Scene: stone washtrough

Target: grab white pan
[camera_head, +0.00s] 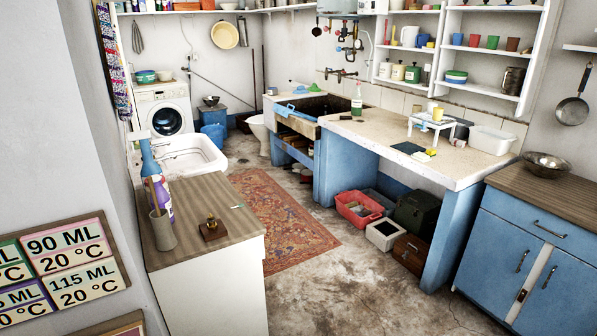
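A white rectangular basin (491,140), the closest match I see to a white pan, sits on the stone counter (385,135) at its right end. A round cream-coloured pan or bowl (225,36) hangs on the far back wall. A grey metal pan (573,110) hangs on the right wall. I cannot tell for certain which of these is the white pan. Neither of my grippers is in view.
A wooden-topped cabinet (208,258) with bottles stands at front left, and a blue cabinet (520,250) with a metal bowl (547,164) at right. A red rug (275,220) lies between. The concrete floor in front is clear. Crates and boxes sit under the counter.

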